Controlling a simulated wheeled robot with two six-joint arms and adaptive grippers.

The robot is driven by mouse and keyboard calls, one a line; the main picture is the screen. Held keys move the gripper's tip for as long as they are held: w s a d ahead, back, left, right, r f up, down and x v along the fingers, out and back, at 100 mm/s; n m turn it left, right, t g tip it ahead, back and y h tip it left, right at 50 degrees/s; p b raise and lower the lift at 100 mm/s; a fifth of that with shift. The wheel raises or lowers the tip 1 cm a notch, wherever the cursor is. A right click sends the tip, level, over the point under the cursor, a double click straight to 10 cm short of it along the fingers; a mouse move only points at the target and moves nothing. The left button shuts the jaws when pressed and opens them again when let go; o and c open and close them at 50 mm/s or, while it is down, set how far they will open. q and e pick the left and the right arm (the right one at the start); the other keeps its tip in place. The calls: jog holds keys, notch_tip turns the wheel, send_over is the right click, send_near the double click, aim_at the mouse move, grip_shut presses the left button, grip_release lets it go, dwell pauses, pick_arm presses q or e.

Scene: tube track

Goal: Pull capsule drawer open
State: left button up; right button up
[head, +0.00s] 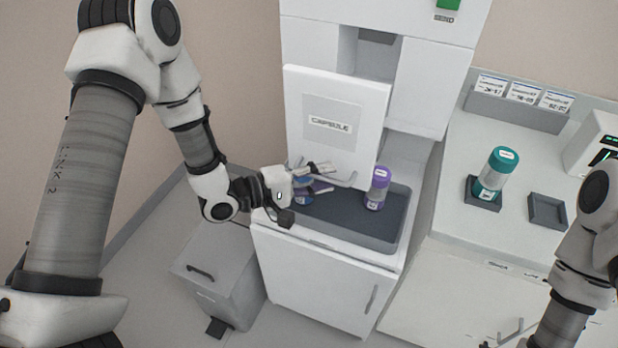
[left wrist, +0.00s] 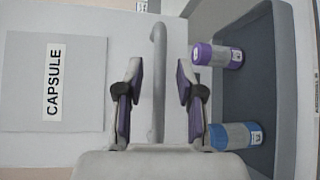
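The capsule drawer (head: 354,92) is a white upright front panel with a CAPSULE label, in the upper middle of the head view. It also shows at the left of the left wrist view (left wrist: 25,90). Its grey bar handle (left wrist: 158,75) stands off the lower part of the panel. My left gripper (head: 322,177) is at the handle's left part. In the left wrist view its two fingers (left wrist: 158,98) are apart, with the handle bar between them and gaps on both sides. My right gripper is outside the head view; only part of its arm shows at the right.
A purple-capped bottle (head: 378,188) and a blue-capped bottle (left wrist: 232,136) stand in the dark tray (head: 345,222) below the drawer. A teal-capped bottle (head: 496,172) stands on the right counter beside an empty dark holder (head: 547,211). A grey bin (head: 215,285) stands at lower left.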

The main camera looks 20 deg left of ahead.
pick_arm(q)
jog(key=v, duration=1.2)
jog(key=shift+d, duration=0.1)
jog(key=s+d+f+m+g+y, duration=0.1)
jog(key=s+d+f+g, duration=0.1)
jog(key=s+f+g, duration=0.3)
jog(key=s+d+f+y, duration=0.2)
jog(key=f, duration=0.6)
jog(key=s+d+f+m+g+y, duration=0.1)
jog(key=s+d+f+g, duration=0.1)
jog(key=s+f+g, duration=0.3)
jog(key=s+a+f+m+g+y, duration=0.1)
jog(key=s+a+f+m+y, duration=0.6)
jog(key=f+y, duration=0.1)
jog(key=shift+f+m, duration=0.3)
jog(key=shift+f, duration=0.15)
